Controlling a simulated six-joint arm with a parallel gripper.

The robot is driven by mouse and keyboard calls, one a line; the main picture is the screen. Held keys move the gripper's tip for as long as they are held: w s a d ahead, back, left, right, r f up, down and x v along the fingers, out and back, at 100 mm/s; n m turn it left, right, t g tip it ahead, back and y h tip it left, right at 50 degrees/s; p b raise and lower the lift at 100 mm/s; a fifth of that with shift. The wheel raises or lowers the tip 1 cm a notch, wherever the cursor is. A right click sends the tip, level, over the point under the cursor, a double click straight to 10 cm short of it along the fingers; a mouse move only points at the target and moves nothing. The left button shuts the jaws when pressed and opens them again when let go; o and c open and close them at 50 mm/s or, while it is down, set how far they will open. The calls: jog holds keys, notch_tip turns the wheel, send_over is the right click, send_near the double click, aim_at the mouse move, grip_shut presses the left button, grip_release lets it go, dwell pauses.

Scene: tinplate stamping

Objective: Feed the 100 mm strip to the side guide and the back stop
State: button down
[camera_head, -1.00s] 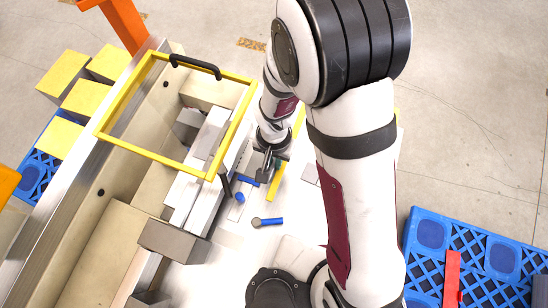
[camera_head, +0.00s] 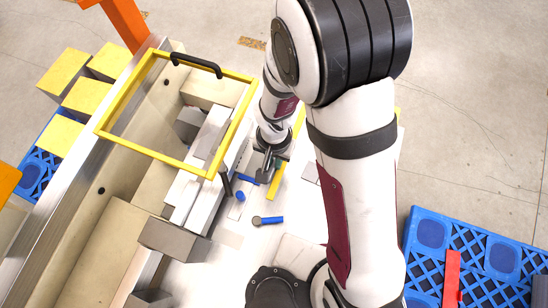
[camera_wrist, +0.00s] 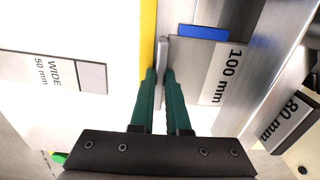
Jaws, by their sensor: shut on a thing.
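The 100 mm strip (camera_wrist: 205,75) is a flat grey sheet with a white "100 mm" label, right of my fingers in the wrist view. My gripper (camera_wrist: 160,75) has green fingers shut on a narrow grey upright piece (camera_wrist: 163,50) at the sheet's left edge. In the head view my gripper (camera_head: 265,174) is low over the white table beside the press. A blue block (camera_wrist: 205,32) touches or nearly touches the strip's far edge. A bright metal rail (camera_wrist: 262,55) runs along the strip's right side. I cannot tell which parts are the side guide and back stop.
A yellow bar (camera_wrist: 148,30) lies left of my fingers. A "WIDE 50 mm" plate (camera_wrist: 55,72) is farther left; an "80 mm" label (camera_wrist: 290,118) is at right. A yellow guard frame (camera_head: 155,156) stands over the press. A blue-handled tool (camera_head: 268,220) lies on the table.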

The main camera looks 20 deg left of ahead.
jog(key=shift+d, duration=0.2)
dwell(0.6)
jog(key=c, duration=0.8)
grip_release()
